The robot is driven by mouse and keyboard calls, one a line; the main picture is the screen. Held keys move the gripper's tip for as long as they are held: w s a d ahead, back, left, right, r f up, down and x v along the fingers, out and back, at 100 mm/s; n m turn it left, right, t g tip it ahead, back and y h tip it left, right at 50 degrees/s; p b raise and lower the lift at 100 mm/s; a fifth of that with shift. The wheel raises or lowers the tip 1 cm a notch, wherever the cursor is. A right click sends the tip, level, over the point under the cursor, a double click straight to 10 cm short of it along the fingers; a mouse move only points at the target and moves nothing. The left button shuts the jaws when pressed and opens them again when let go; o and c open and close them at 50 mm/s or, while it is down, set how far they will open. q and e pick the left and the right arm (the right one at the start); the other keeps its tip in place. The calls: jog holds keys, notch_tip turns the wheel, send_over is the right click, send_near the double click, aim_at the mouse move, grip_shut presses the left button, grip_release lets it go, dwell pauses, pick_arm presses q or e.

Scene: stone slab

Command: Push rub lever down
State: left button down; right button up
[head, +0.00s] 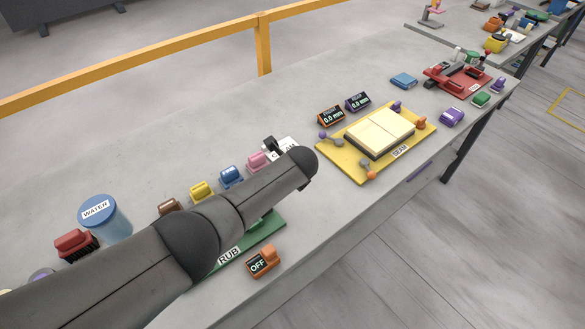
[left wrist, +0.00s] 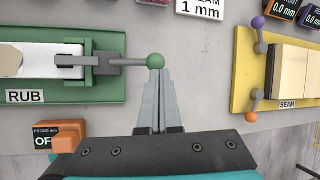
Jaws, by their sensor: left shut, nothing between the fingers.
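The rub lever is a grey rod ending in a green ball knob (left wrist: 156,61). In the left wrist view it points right from a bracket on the green rub station (left wrist: 40,97), labelled RUB. My left gripper (left wrist: 158,72) is shut and empty, its fingertips right at the knob; I cannot tell whether they touch it. In the head view my left arm covers most of the green rub station (head: 254,241), and the lever and the gripper fingers are hidden there. My right gripper is not in view.
An orange box with an OFF display (head: 262,262) stands in front of the rub station. A yellow seam station (head: 349,169) with small levers lies to the right. Coloured blocks and a blue-lidded water container (head: 105,218) line the back. Bare slab lies behind the blocks.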

pick_arm(q)
jog(key=d+p+v, duration=0.1)
jog(key=p+v, duration=0.4)
jog(key=v, duration=0.7)
jog(key=shift+w+d+r, duration=0.2)
jog(key=shift+w+d, duration=0.05)
jog(key=shift+w, duration=0.15)
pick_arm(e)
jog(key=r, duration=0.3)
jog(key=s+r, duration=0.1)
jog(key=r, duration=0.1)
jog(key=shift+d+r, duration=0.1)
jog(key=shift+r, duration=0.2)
